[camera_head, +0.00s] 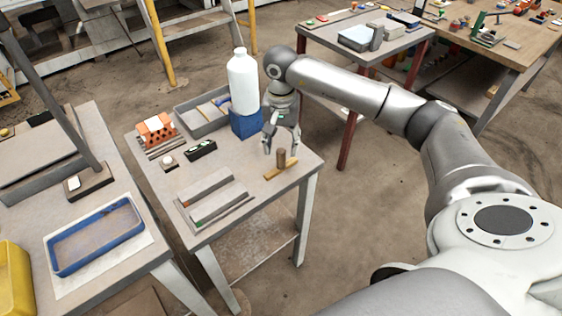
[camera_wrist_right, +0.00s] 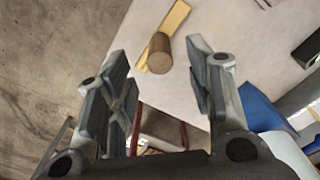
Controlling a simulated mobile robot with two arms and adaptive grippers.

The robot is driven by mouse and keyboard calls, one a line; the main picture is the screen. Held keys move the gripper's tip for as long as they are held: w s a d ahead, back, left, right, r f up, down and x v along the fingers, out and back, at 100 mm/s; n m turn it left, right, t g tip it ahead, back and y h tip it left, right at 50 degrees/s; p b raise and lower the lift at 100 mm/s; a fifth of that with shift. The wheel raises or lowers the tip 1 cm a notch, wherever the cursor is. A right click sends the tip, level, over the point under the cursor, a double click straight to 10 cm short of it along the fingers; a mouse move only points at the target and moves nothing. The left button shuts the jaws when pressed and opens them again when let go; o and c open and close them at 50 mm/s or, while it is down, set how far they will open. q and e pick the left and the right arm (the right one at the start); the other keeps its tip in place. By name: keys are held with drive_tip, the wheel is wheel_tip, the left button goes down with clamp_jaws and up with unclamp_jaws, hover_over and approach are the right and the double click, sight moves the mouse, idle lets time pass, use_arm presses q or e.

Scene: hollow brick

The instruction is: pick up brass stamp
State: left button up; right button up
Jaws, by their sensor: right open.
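The brass stamp is a short brown cylinder standing on a flat brass-coloured bar; I see it (camera_head: 281,158) near the right edge of the small table (camera_head: 160,200). In the right wrist view the stamp (camera_wrist_right: 159,55) shows between the fingers, beyond their tips, with its bar running up to the right. My right gripper (camera_head: 282,142) is open and empty, pointing down just above and behind the stamp. It also frames the stamp in the right wrist view (camera_wrist_right: 158,50). I cannot tell how far apart they are. My left gripper is out of view.
A white bottle (camera_head: 243,80) and a blue block (camera_head: 246,123) stand close left of my gripper. Behind are a grey tray (camera_head: 183,120) and an orange hollow brick (camera_head: 156,129). A black level (camera_head: 201,150) and grey bars (camera_head: 212,199) lie left. The table's right edge is near.

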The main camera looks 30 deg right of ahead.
sight(281, 151)
drive_tip(key=shift+f+p, duration=0.35)
drive_tip(key=shift+f, duration=1.6)
clamp_jaws()
